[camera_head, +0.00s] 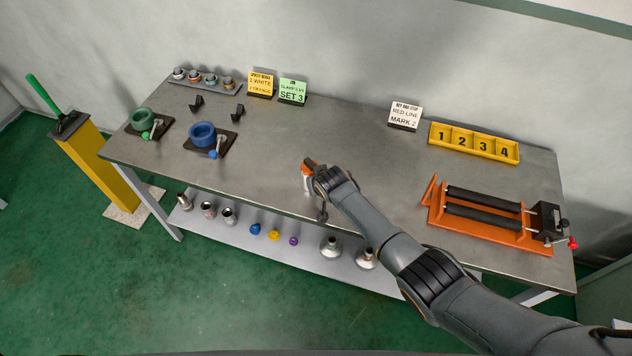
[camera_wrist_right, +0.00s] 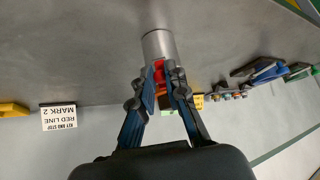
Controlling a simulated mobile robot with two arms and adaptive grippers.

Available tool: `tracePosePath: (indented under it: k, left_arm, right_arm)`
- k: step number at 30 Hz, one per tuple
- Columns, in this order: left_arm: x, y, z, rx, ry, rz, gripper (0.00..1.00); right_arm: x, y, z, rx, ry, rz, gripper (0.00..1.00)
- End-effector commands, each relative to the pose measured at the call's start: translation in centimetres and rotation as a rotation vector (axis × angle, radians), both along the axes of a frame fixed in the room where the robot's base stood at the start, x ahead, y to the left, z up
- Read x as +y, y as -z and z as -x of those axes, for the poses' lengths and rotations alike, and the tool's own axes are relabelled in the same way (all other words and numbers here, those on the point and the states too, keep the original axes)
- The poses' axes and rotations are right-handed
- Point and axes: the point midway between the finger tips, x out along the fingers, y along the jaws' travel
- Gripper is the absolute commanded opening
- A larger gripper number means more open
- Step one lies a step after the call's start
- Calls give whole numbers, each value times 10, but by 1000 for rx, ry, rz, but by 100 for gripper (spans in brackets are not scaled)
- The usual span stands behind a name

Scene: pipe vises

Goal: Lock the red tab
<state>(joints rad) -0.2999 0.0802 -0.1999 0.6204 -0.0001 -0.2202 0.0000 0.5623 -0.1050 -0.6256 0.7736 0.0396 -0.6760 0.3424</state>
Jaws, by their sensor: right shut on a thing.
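The red tab (camera_wrist_right: 159,75) shows between the two fingers of my right gripper (camera_wrist_right: 164,82) in the right wrist view, against the end of a grey cylinder (camera_wrist_right: 158,45). The fingers are shut on the tab and hide part of it. In the head view my right gripper (camera_head: 314,174) is over the front middle of the bench, with the red-orange tab (camera_head: 309,162) and pale cylinder (camera_head: 306,183) just beside it. How the tab is seated on the cylinder cannot be told. My left gripper is not in view.
The grey bench (camera_head: 370,150) is clear around the gripper. An orange frame with dark rollers (camera_head: 485,208) and a yellow numbered tray (camera_head: 474,142) are at the right. A green vise (camera_head: 143,120) and a blue vise (camera_head: 203,134) are at the left. Cards stand along the back.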

Motion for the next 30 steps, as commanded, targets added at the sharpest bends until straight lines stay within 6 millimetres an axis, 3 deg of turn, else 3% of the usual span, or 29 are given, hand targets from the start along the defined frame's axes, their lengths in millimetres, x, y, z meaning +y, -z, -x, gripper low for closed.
tracePosePath:
  k: [1, 2, 5, 19, 30]
  left_arm:
    - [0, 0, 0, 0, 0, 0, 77]
    - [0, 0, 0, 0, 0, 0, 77]
    - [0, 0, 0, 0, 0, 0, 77]
    - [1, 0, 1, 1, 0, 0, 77]
    - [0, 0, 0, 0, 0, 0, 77]
  right_arm:
    - [0, 1, 1, 1, 0, 0, 0]
    - [0, 1, 1, 1, 0, 0, 18]
    - [0, 1, 1, 1, 0, 0, 37]
    - [-2, -4, 4, 0, 1, -1, 37]
    - [-10, -40, 30, -1, 0, -2, 37]
